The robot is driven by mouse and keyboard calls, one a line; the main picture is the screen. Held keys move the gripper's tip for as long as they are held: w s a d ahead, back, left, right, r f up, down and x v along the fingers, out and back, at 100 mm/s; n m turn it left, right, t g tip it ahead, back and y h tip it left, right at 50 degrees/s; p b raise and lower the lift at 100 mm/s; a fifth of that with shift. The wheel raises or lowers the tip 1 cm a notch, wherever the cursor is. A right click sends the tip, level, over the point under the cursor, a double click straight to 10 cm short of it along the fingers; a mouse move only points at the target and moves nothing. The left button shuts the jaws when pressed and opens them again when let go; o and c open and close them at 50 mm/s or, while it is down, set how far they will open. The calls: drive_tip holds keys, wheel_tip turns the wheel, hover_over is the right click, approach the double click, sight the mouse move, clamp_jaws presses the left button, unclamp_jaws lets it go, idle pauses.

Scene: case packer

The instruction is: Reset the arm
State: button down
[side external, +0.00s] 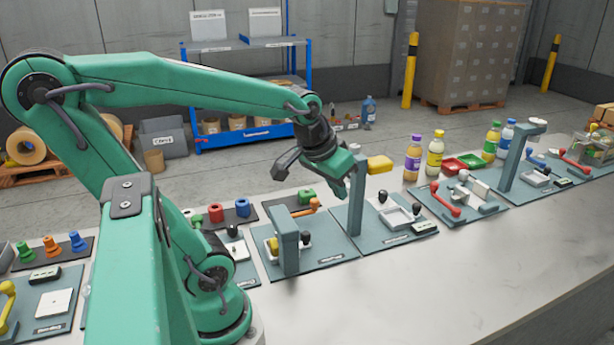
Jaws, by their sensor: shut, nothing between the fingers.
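My arm is green with dark joints and rises from its base at the left front of the bench. It bends at a high elbow and stretches right across the picture. My gripper (346,188) hangs at the end, pointing down and to the right. It is shut, and I see nothing held in it. It is above the back part of the bench, close to a tall grey-green post (357,197) in this view. I cannot tell whether it touches the post. The fingertips are small and partly merge with the post.
The pale bench (440,262) carries a row of fixture plates with levers and knobs. Bottles, including a purple-labelled one (413,158), stand at the back beside a yellow block (379,165) and red (443,166) and green trays. The bench's front strip is clear. A blue shelf (246,134) stands behind.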

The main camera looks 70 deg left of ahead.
drive_tip(key=s+d+r+m+h, duration=0.1)
drive_tip(key=s+d+m, duration=0.2)
drive_tip(key=s+d, duration=0.2)
drive_tip(key=shift+d+r+m+t, duration=0.3)
drive_tip(key=shift+d+m+t, duration=0.1)
drive_tip(key=shift+d, duration=0.6)
